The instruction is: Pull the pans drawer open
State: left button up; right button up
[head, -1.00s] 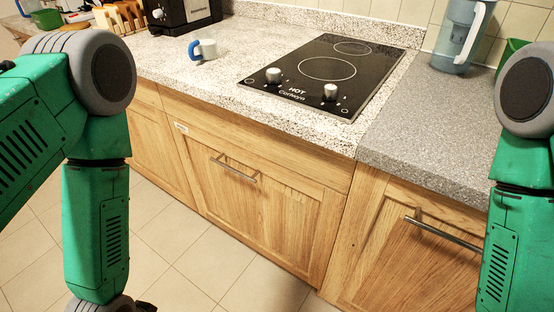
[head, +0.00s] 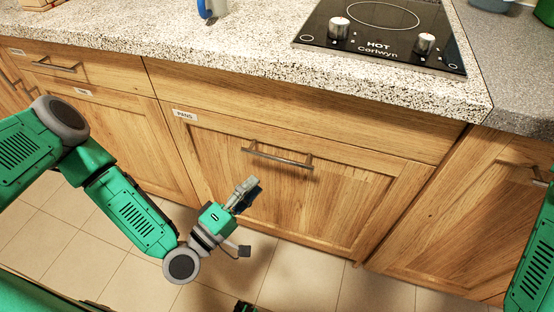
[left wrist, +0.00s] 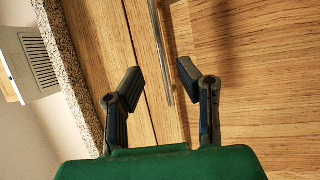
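The pans drawer (head: 290,190) is a wooden front with a "PANS" label (head: 185,115) at its upper left. It looks closed, flush with the cabinet. Its horizontal metal bar handle (head: 278,158) is near the top of the front. My left gripper (head: 248,190) is just below and left of the handle in the head view. In the left wrist view my left gripper (left wrist: 158,77) is open and empty, its two fingers apart. The bar handle (left wrist: 160,45) appears between the fingertips, with no contact visible.
Speckled countertop (head: 250,50) overhangs the drawers and carries a black hob (head: 385,35) and a blue-handled mug (head: 212,8). Another handled front (head: 540,180) is at right, and more labelled fronts are at left. Tiled floor before the cabinets is clear.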

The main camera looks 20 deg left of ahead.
aim_at(277, 157)
pick_arm(q)
jog(key=x, duration=0.3)
jog(key=b+x, duration=0.1)
jog(key=x, duration=0.2)
jog(key=a+x, duration=0.1)
jog(key=x, duration=0.1)
jog(key=shift+w+d, duration=0.1)
jog(key=shift+w, duration=0.55)
jog(key=shift+w+d+r, duration=0.1)
jog(key=shift+d, duration=0.6)
jog(key=shift+c, duration=0.8)
grip_shut()
jog(key=shift+a, duration=0.25)
pick_arm(e)
jog(key=shift+s+d+f, duration=0.15)
jog(key=shift+f, duration=0.8)
